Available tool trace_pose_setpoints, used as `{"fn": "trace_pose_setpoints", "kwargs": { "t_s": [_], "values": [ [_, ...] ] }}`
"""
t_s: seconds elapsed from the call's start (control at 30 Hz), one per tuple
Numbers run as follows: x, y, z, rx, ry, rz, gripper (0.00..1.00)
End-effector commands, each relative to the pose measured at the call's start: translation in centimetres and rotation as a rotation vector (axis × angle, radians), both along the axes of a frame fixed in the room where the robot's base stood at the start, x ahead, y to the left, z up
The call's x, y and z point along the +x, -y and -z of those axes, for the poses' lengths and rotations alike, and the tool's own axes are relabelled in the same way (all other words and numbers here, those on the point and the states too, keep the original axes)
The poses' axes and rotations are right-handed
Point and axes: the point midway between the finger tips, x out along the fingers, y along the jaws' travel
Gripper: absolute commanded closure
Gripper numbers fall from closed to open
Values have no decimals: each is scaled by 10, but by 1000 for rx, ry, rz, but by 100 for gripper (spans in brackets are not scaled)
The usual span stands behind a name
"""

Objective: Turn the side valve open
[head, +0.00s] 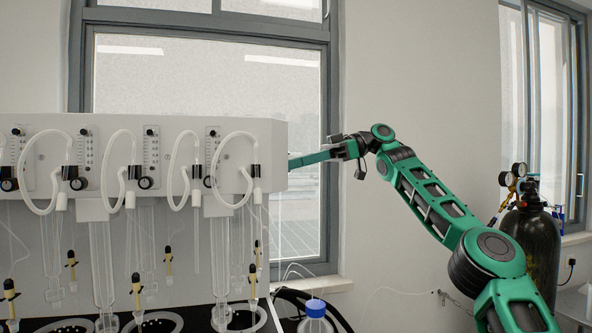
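The white distiller cabinet (250,130) fills the left of the head view. My gripper (308,158) is at the cabinet's right side, level with its lower half. A narrow teal-green bar runs from the black wrist part to the cabinet's right edge. I cannot tell whether this bar is only my fingers or partly a valve lever. No side valve shows clearly; the cabinet's right face is seen edge-on. The finger gap is too small to see, and so is any contact.
White looped hoses (235,140), gauges and glass tubes cover the cabinet's front. A blue-capped bottle (316,308) stands at the bottom centre. A black gas cylinder (532,245) with a regulator stands at the right. A window (300,95) is behind my gripper.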

Motion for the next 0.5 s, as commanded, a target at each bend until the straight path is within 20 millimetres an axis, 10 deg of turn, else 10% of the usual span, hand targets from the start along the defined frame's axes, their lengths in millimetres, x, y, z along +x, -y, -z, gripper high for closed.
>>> {"fn": "trace_pose_setpoints", "kwargs": {
  "t_s": [0.37, 0.5],
  "values": [
    [5, 3, -2, 4, -1, 15, 100],
    [3, 3, -2, 2, 0, 11, 78]
  ]
}}
